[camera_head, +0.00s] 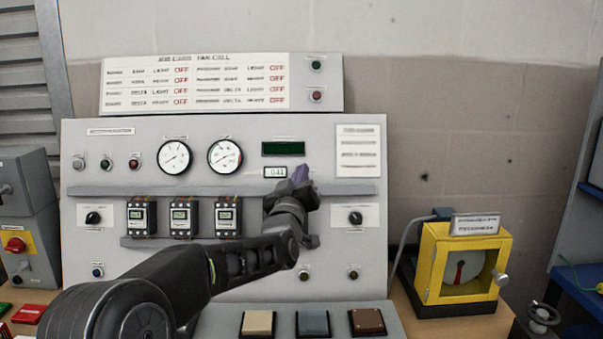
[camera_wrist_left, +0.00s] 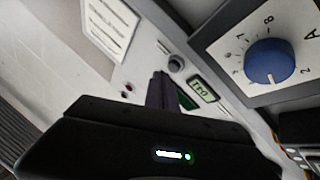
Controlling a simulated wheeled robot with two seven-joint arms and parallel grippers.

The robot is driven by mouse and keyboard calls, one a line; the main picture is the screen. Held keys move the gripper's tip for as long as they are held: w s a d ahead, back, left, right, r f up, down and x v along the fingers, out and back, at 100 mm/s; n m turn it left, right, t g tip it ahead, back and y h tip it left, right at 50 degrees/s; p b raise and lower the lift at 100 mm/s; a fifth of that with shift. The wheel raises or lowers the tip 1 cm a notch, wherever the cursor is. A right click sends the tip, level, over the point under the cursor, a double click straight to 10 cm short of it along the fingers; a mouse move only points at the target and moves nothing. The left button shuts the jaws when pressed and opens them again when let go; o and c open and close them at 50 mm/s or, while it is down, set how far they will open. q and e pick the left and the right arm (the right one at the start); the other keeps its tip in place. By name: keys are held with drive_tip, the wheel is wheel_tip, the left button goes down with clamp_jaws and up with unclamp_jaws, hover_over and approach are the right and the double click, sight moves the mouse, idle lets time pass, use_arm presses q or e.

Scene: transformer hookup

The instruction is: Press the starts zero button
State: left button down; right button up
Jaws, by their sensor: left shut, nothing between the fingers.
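A small counter window (camera_head: 275,172) reading about 041 sits on the grey panel, under a dark green display (camera_head: 283,148). The counter (camera_wrist_left: 203,90) also shows in the left wrist view, turned over. Beside it there is a round dark button (camera_wrist_left: 176,64), which I take to be the starts zero button; in the head view it is hidden behind my gripper. My left gripper (camera_head: 301,174) is shut and empty, just right of the counter. In the left wrist view its fingertips (camera_wrist_left: 161,76) point at the panel close to the button; I cannot tell whether they touch it.
A shelf ledge (camera_head: 350,190) juts out below the counter. A blue selector knob (camera_wrist_left: 268,60) stands out near the gripper. Two round gauges (camera_head: 225,156) are to the left. A yellow meter box (camera_head: 462,262) stands at the right. A text plate (camera_head: 358,150) is right of the counter.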

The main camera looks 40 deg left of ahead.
use_arm(q)
drive_tip(key=shift+f, duration=0.1)
idle(0.7)
drive_tip(key=shift+w+a+f+b, duration=0.1)
drive_tip(key=shift+w+a+b, duration=0.15)
drive_tip(key=shift+b, duration=0.2)
drive_tip(key=shift+w+a+b, duration=0.25)
drive_tip(key=shift+w+b, duration=0.1)
idle(0.7)
drive_tip(key=shift+s+d+b, duration=0.35)
drive_tip(key=shift+s+d, duration=0.1)
drive_tip(key=shift+s, duration=0.1)
drive_tip(key=shift+s+d+r, duration=0.1)
drive_tip(key=shift+r, duration=0.1)
